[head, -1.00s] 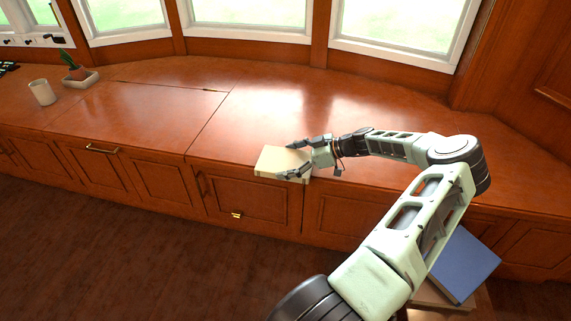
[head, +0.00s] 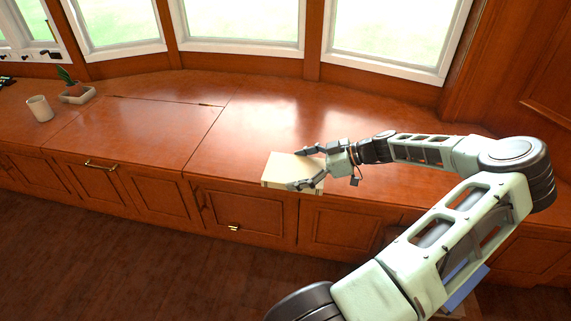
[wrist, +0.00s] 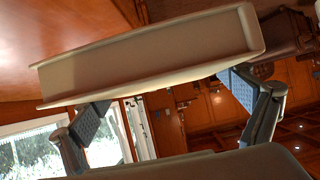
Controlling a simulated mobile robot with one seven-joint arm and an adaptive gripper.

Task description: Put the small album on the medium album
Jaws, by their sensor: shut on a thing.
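A cream album (head: 283,171), most likely the small one, is in my gripper (head: 297,169) in the head view, at the front edge of the bench top. The fingers are shut on two opposite sides of it. In the wrist view the album (wrist: 150,60) spans between the two fingers (wrist: 165,107) and shows its pale page edge or spine. I cannot tell how far it is above the bench. A blue album (head: 467,284), perhaps the medium one, lies at the lower right in the head view, mostly hidden behind my arm.
The long wooden bench (head: 150,135) under the windows is largely clear. Cabinet doors with brass handles face the open floor (head: 110,260).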

